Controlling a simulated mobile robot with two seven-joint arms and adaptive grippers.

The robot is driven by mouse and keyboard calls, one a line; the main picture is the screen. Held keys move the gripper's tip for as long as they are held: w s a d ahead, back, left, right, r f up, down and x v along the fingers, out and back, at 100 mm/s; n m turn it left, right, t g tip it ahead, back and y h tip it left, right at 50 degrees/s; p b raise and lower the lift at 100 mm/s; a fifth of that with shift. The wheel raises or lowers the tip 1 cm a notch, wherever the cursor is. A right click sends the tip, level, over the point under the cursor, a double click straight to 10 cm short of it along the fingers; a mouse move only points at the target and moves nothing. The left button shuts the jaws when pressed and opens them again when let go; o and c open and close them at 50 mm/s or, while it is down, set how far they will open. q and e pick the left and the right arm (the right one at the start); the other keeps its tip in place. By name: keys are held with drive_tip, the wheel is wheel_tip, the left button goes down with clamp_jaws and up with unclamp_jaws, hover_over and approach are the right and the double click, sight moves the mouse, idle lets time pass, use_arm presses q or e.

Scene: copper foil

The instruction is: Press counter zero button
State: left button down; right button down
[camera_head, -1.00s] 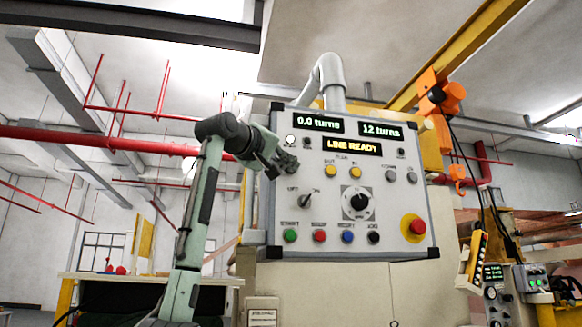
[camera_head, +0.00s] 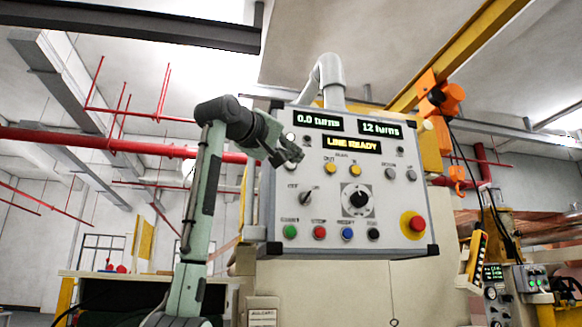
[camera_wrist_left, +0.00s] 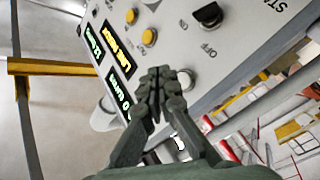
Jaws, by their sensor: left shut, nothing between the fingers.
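The grey control panel (camera_head: 268,215) faces me. Its displays read "0.0 turns" (camera_head: 319,119), "12 turns" (camera_head: 380,128) and "LINE READY" (camera_head: 351,144). Two yellow buttons (camera_head: 342,169) sit below them, and two grey buttons (camera_head: 400,174) sit to their right. Button labels are too small to read surely, so I cannot tell which is counter zero. My left gripper (camera_head: 294,153) is shut and empty, in front of the panel's upper left, left of the yellow buttons. Its closed fingertips also show in the left wrist view (camera_wrist_left: 160,80); contact with the panel is unclear. My right gripper is not in view.
A black knob (camera_head: 359,201), a row of coloured buttons (camera_head: 347,234) and a red mushroom button on yellow (camera_head: 416,223) occupy the lower panel. An orange hoist (camera_head: 440,95) hangs at the right.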

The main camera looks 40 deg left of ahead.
use_arm(q)
drive_tip(key=shift+s+d+b, duration=0.3)
drive_tip(key=shift+s+d, duration=0.6)
drive_tip(key=shift+d, duration=0.15)
idle(0.5)
